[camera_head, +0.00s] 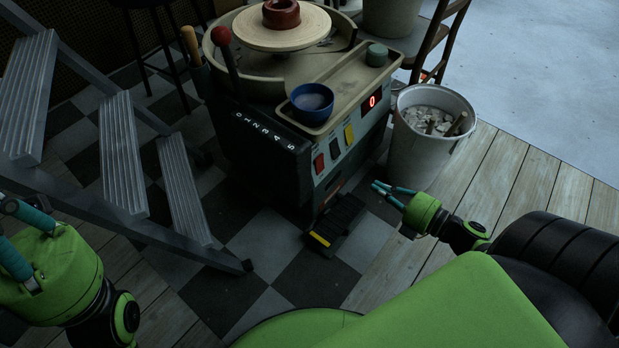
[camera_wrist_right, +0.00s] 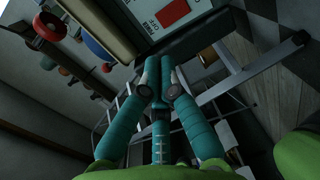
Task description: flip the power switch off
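The pottery wheel's front panel (camera_head: 345,160) carries a red switch (camera_head: 319,164), a dark switch (camera_head: 334,149) and a yellow switch (camera_head: 349,134). The red switch (camera_wrist_right: 173,11) is near the top of the right wrist view, beside partly readable lettering that includes "OFF". Its on or off position is unclear. My right gripper (camera_head: 381,188) is in front of the panel, to the right of the switches and apart from them. In the wrist view its fingertips (camera_wrist_right: 160,82) come together with nothing visible between them. My left gripper (camera_head: 10,230) is at the left edge, its fingertips partly cut off.
A red display (camera_head: 372,101) reads 0. A red-knobbed lever (camera_head: 222,38) stands by the numbered scale. A blue bowl (camera_head: 312,101) sits on the tray. A bucket of scraps (camera_head: 415,155) stands right of the wheel, a pedal (camera_head: 337,222) below it, and a stepladder (camera_head: 122,165) left.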

